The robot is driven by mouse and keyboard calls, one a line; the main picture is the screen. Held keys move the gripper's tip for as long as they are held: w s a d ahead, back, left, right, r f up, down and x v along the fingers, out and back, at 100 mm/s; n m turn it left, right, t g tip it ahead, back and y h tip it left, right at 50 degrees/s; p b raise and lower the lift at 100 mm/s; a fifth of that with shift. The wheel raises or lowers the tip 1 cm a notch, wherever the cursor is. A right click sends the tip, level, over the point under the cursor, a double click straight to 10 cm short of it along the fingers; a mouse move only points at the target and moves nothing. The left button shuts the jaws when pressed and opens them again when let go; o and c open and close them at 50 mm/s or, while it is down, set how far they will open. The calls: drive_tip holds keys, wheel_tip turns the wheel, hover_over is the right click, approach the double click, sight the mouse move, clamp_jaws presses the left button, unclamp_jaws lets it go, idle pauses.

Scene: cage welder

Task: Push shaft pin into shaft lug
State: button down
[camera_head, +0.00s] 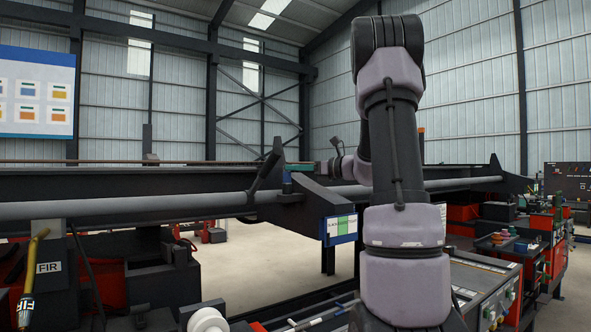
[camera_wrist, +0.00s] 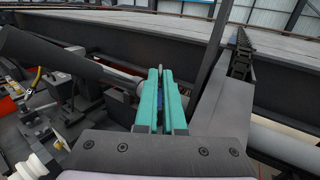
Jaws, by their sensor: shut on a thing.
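My gripper (camera_wrist: 161,75) has two teal fingers close together in the wrist view, shut on the shaft pin (camera_wrist: 160,101). Only a small bluish sliver of the pin shows between the fingers; its ends are hidden. The fingertips are beside the grey shaft (camera_wrist: 128,83), near a dark upright plate. In the head view, my gripper (camera_head: 300,167) shows as a small green piece above the dark bracket. I cannot make out the shaft lug for certain, nor whether the pin touches it.
The long grey shaft (camera_head: 130,206) runs across the head view below a dark beam (camera_head: 130,179). A dark angled bracket (camera_head: 309,198) stands at mid frame. A red and black workbench (camera_head: 520,246) is at the right. Open floor shows below the shaft.

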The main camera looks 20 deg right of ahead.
drive_tip(key=c, duration=0.9)
unclamp_jaws()
drive_tip(key=shift+f, duration=0.1)
drive_tip(key=shift+c, duration=0.2)
drive_tip(key=v, duration=1)
drive_tip(key=shift+s+d, duration=0.25)
drive_tip(key=s+a+f+n+g+h, duration=0.1)
drive_tip(key=s+a+f+n+g, duration=0.2)
drive_tip(key=a, duration=0.5)
drive_tip(key=s+a+n+g, duration=0.4)
drive_tip(key=s+a+n, duration=0.1)
drive_tip(key=a+n, duration=0.15)
drive_tip(key=s+a+f+n+h, duration=0.2)
drive_tip(key=s+f+n+h, duration=0.1)
drive_tip(key=s+n, duration=0.4)
drive_tip(key=s+a+f+n+h, duration=0.2)
drive_tip(key=s+f+n+h, duration=0.1)
drive_tip(key=s+n+h, duration=0.2)
drive_tip(key=shift+s+a+n+t+h, duration=0.3)
drive_tip(key=shift+s+a+n+h, duration=0.1)
drive_tip(key=shift+s+n, duration=0.7)
